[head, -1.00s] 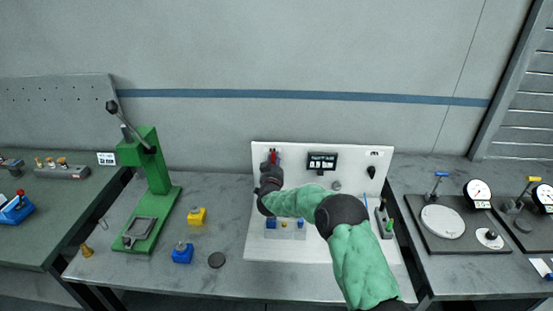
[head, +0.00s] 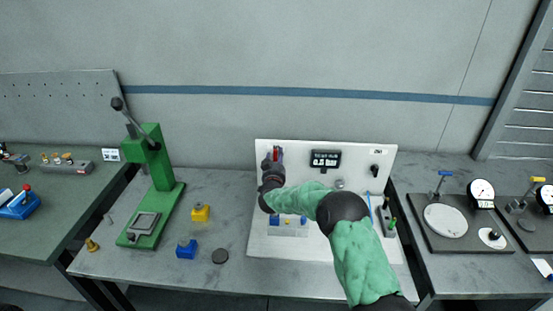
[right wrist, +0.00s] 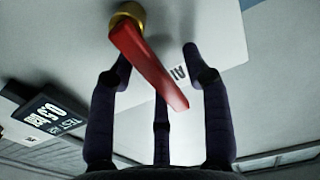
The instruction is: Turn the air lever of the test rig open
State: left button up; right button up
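The white test rig (head: 325,216) has an upright back panel. Its red air lever (head: 277,153) is at the panel's upper left, partly hidden by my right gripper (head: 271,163). In the right wrist view the red lever (right wrist: 150,66) runs slantwise from a brass pivot (right wrist: 128,12). There, the fingers of my right gripper (right wrist: 157,58) are spread, with the lever between them. Whether a finger touches it I cannot tell. My left gripper is not in view.
A dark display (head: 325,159) and a black knob (head: 375,170) are on the panel to the right. A clear tray (head: 287,229) with blue parts stands below my right forearm. A green press (head: 154,188) stands farther left, with blue and yellow blocks between.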

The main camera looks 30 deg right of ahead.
jog(key=v, duration=1.2)
dwell(0.5)
